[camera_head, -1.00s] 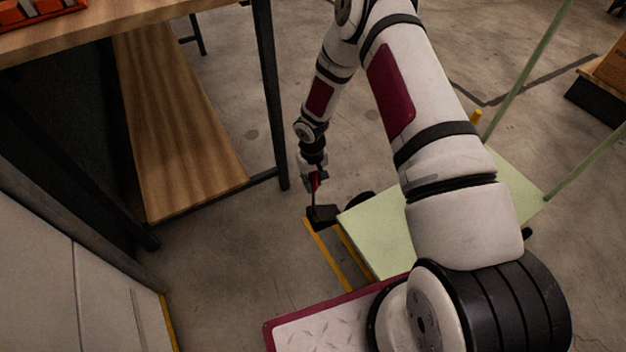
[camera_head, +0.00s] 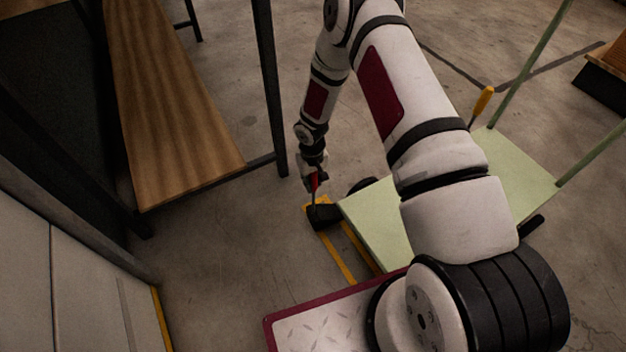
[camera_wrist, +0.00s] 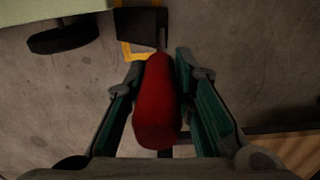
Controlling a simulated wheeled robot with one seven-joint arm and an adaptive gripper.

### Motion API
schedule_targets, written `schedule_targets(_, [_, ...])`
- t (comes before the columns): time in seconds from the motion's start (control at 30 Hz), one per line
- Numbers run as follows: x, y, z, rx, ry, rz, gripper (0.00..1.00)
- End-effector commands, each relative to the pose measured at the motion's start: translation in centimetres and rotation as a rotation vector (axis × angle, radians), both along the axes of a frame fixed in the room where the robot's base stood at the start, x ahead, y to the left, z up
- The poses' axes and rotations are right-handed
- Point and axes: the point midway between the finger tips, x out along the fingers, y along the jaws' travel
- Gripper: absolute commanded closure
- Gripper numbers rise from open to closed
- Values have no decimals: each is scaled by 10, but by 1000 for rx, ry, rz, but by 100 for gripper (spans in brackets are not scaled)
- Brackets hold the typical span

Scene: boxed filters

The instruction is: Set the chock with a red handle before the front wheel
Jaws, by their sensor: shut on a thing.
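The chock (camera_head: 323,215) is a black block at the left corner of the pale green cart. Its red handle (camera_wrist: 157,105) stands up between my fingers in the wrist view. My gripper (camera_head: 314,180) is shut on the red handle from above. The front wheel (camera_wrist: 63,37) is a black wheel under the cart's edge; it also shows in the head view (camera_head: 361,186). The chock (camera_wrist: 141,29) is beside the wheel with a gap between them, over a yellow floor marking. I cannot tell for sure whether the chock touches the floor.
The cart's green deck (camera_head: 385,215) has green posts and a yellow-handled item (camera_head: 482,103) at its far side. A wooden shelf (camera_head: 170,110) with dark legs stands at left. Yellow floor lines (camera_head: 337,258) run beside the cart. Bare concrete lies between shelf and cart.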

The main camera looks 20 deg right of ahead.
Motion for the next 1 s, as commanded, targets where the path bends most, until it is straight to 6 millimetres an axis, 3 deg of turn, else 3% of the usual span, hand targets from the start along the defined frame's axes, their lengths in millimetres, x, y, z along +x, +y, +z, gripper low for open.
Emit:
schedule_targets(0.33, [1, 0, -28, -1, -2, -1, 100])
schedule_targets(1.0, [12, -54, -27, -1, -3, -1, 100])
